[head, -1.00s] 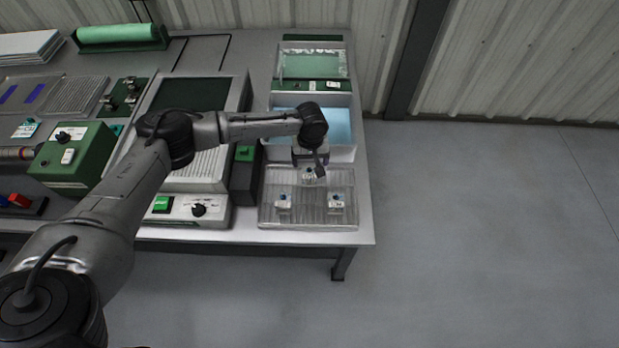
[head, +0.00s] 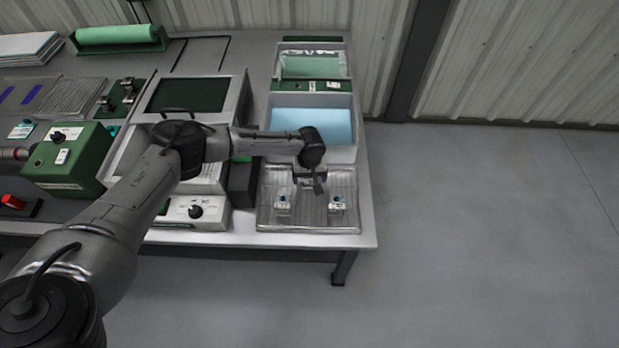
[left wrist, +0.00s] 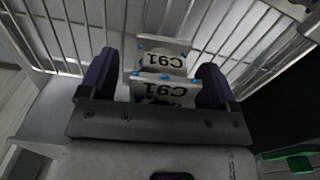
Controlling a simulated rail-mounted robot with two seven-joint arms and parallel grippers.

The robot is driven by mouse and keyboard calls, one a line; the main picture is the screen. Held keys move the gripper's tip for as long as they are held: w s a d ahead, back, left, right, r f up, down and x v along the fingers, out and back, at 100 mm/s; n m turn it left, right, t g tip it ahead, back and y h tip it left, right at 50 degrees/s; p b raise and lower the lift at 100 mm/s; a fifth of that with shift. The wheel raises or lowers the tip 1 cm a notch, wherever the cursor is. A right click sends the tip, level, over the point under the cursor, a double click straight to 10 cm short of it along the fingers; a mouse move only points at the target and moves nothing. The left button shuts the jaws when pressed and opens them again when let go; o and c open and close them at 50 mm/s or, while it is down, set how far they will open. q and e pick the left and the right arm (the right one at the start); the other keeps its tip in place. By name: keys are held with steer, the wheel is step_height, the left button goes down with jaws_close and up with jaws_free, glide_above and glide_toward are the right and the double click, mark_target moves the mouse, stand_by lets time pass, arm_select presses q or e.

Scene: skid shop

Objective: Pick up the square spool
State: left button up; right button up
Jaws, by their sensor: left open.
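In the left wrist view a white spool (left wrist: 163,90) with square end plates marked C91 and blue dots stands between my two dark fingers. My left gripper (left wrist: 156,75) is open, with a finger on either side of it; gaps show beside the plates. In the head view the left gripper (head: 311,184) hangs over the clear ribbed tray (head: 310,217). Two small white spools show in that tray, one at the left (head: 282,205) and one at the right (head: 337,204). The place between and behind them is hidden by my gripper. My right gripper is not in view.
Behind the tray is a white bin with a blue inside (head: 325,122). Left of the tray are a dark block (head: 243,183) and a white control box (head: 194,212). The table's right edge is close; open floor (head: 490,220) lies beyond.

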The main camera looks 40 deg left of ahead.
arm_select(q)
steer(key=c, duration=1.1)
steer(key=shift+r, duration=0.15)
